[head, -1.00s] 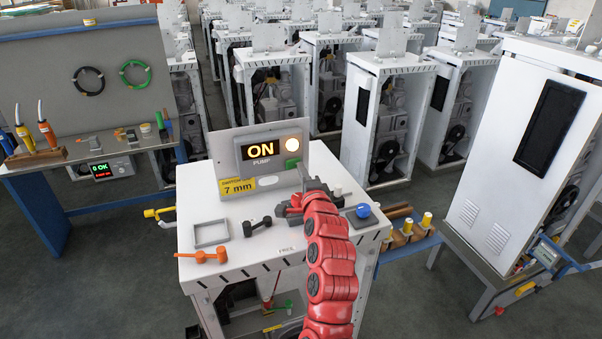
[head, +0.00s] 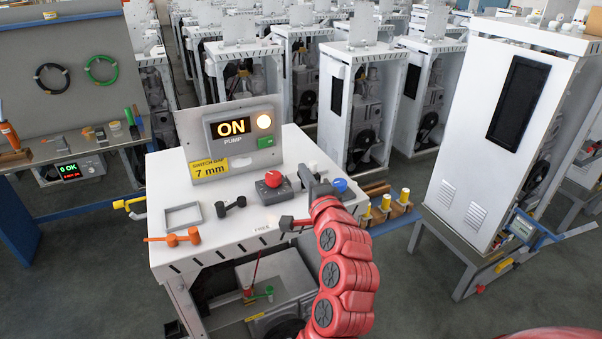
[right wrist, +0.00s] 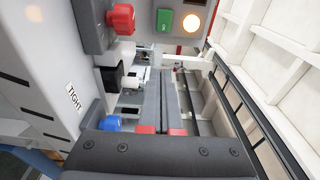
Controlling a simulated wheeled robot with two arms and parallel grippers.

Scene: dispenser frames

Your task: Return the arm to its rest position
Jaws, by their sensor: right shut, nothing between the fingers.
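My right arm, with red links, reaches up over the right part of the white dispenser frame's top (head: 225,245). My right gripper (head: 306,176) is dark, shut and empty, to the right of the red knob (head: 273,178) on its grey box. The right wrist view shows its long fingers (right wrist: 165,75) closed together, with the red knob (right wrist: 122,18) off to the upper left, apart from them. The pump panel (head: 240,130) reads ON, with a lit lamp (head: 264,121). My left gripper is not in view.
A blue knob (head: 340,184) stands close right of my gripper. A grey square frame (head: 183,217), a black piece (head: 231,206) and an orange piece (head: 174,238) lie on the left of the top. A white cabinet (head: 510,130) stands at right.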

